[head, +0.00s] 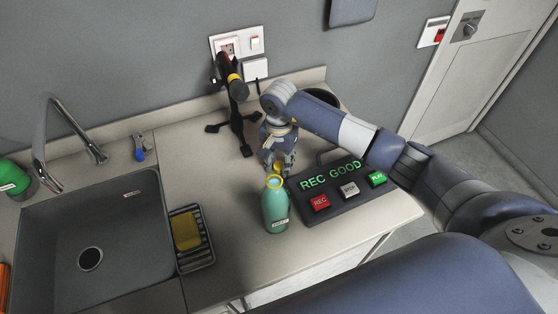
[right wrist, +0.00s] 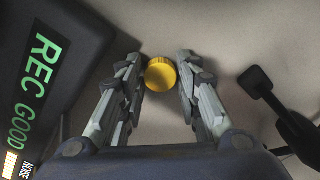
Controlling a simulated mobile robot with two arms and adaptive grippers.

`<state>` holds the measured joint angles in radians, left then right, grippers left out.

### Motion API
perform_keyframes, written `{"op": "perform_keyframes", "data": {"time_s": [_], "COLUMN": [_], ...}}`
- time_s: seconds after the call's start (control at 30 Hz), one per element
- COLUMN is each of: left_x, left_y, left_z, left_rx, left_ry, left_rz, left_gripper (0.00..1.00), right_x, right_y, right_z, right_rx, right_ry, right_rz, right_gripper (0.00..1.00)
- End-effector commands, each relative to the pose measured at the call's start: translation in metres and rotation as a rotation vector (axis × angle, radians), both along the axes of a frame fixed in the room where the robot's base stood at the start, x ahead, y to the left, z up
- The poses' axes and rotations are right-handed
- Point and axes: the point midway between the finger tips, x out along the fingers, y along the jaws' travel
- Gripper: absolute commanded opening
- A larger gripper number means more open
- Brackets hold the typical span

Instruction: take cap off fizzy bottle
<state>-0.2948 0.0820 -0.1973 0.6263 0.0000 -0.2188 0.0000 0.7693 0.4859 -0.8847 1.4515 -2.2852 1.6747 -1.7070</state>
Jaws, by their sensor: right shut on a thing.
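A teal bottle (head: 275,208) with a white label and a yellow ring at its neck stands upright on the counter, left of the black button panel. My right gripper (head: 278,166) is just behind the bottle's top, pointing down. It is shut on a round yellow cap (right wrist: 161,74), which shows between its fingertips in the right wrist view. Around the cap there only bare counter shows, with no bottle under it, so the cap looks apart from the bottle. My left gripper is not in view.
The button panel (head: 345,190) reads "REC GOOD". A black stand (head: 236,110) is behind the gripper. A sponge (head: 186,230) in a rack and a sink (head: 95,235) are to the left. The counter (head: 185,170) between sink and stand is clear.

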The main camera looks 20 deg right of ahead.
Motion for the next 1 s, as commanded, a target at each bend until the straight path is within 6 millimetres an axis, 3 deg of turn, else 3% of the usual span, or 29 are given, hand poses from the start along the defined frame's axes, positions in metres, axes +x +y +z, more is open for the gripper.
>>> {"op": "perform_keyframes", "data": {"time_s": [0.17, 0.2, 0.3, 0.77, 1.0], "left_x": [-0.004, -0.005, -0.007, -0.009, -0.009], "left_y": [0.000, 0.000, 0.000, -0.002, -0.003], "left_z": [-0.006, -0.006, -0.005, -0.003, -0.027], "left_rx": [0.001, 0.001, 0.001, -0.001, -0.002], "left_ry": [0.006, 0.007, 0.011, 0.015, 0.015], "left_rz": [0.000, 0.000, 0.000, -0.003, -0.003], "left_gripper": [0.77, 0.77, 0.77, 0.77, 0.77], "right_x": [0.000, 0.000, 0.000, 0.001, 0.002], "right_y": [0.000, 0.000, 0.000, 0.000, -0.001], "right_z": [-0.004, -0.004, -0.003, 0.004, 0.051], "right_rx": [-0.001, 0.000, 0.000, 0.000, -0.002], "right_ry": [0.001, 0.000, 0.000, -0.003, -0.009], "right_rz": [0.000, 0.000, 0.000, 0.000, 0.001], "right_gripper": [0.03, 0.33, 0.51, 0.51, 0.51]}}
